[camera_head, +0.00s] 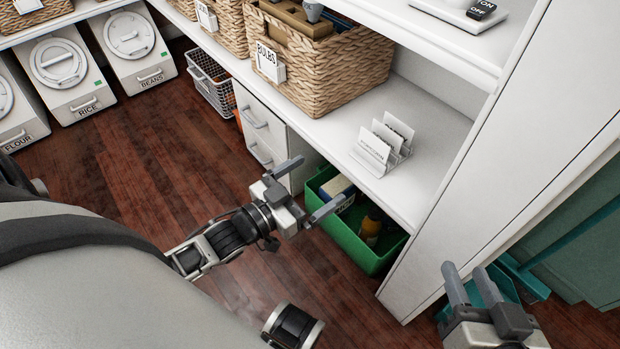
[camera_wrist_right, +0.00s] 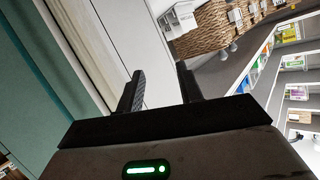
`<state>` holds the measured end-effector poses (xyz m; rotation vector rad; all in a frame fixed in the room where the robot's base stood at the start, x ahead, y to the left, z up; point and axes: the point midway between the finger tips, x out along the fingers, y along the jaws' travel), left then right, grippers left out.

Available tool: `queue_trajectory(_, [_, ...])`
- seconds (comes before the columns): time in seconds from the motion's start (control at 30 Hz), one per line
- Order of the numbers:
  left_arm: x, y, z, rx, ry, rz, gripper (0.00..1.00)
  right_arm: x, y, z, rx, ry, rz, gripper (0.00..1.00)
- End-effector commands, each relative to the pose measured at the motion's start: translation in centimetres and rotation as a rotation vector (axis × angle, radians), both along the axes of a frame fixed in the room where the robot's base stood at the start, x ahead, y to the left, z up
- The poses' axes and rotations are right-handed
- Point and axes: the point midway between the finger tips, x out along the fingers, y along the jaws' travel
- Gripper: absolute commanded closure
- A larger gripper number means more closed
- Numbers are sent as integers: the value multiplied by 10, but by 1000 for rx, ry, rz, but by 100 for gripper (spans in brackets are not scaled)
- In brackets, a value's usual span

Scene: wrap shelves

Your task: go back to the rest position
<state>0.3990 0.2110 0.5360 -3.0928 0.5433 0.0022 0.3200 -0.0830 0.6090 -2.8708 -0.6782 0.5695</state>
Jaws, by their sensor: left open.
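My left gripper (camera_head: 319,181) is in the middle of the head view, in front of the lower shelf and above the floor near the green bin. Its fingers are wide apart with nothing between them. My right gripper (camera_head: 465,270) is at the lower right of the head view, beside the white shelf end panel. It also shows in the right wrist view (camera_wrist_right: 160,72), where its two fingers stand apart with nothing between them.
A green bin (camera_head: 343,231) holding bottles or boxes sits under the shelf (camera_head: 427,170). A card holder (camera_head: 378,155) and a woven basket labelled BULBS (camera_head: 345,72) stand on it. A wire basket (camera_head: 212,82) and labelled containers (camera_head: 70,75) are behind. Wooden floor (camera_head: 150,170) is clear at left.

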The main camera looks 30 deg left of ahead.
Motion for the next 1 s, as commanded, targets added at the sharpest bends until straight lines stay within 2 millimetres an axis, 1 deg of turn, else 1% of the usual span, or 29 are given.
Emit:
queue_trajectory(0.13, [-3,1,0,1,-1,0,0,0,-1,-5,-9,14,0,64])
queue_trajectory(0.33, [-3,1,0,1,-1,0,0,0,-1,-5,-8,13,-2,64])
queue_trajectory(0.53, [-2,1,0,1,-1,0,0,3,-1,0,-4,-1,-4,64])
queue_trajectory(0.63, [-2,1,3,1,-1,0,0,6,-2,7,2,-13,-10,64])
queue_trajectory(0.67, [-2,1,6,1,-1,0,0,5,-2,9,-2,-7,-12,64])
queue_trajectory(0.77, [-2,1,27,1,-1,0,0,4,-7,16,-21,24,-23,64])
queue_trajectory(1.0, [-2,1,68,1,-1,0,0,-1,-20,21,-78,114,-55,64])
